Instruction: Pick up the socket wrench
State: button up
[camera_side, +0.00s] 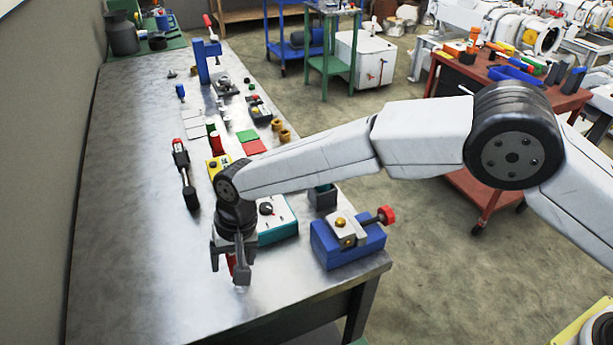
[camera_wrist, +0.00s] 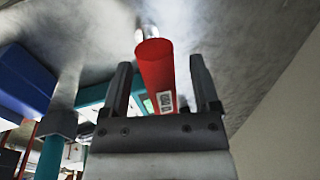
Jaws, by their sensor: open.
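My gripper (camera_side: 232,262) points down over the near end of the metal bench, with its jaws apart. It also shows in the wrist view (camera_wrist: 163,85). A red cylindrical handle (camera_wrist: 156,75) with a white label lies between the two fingers there, with a shiny metal part just beyond its end. This looks like the socket wrench, mostly hidden by the fingers in the side view, where a bit of red (camera_side: 231,263) shows. I cannot tell whether the fingers touch it. A separate long red-and-black tool (camera_side: 185,172) lies on the bench to the left.
A blue vise (camera_side: 345,242) with a red knob stands at the bench's right edge. A teal box with a dial (camera_side: 278,220) sits just behind my gripper. Small parts and colored blocks line the bench farther back. The bench (camera_side: 125,220) is clear on the left.

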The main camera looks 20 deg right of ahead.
grip_shut()
dwell(1.4)
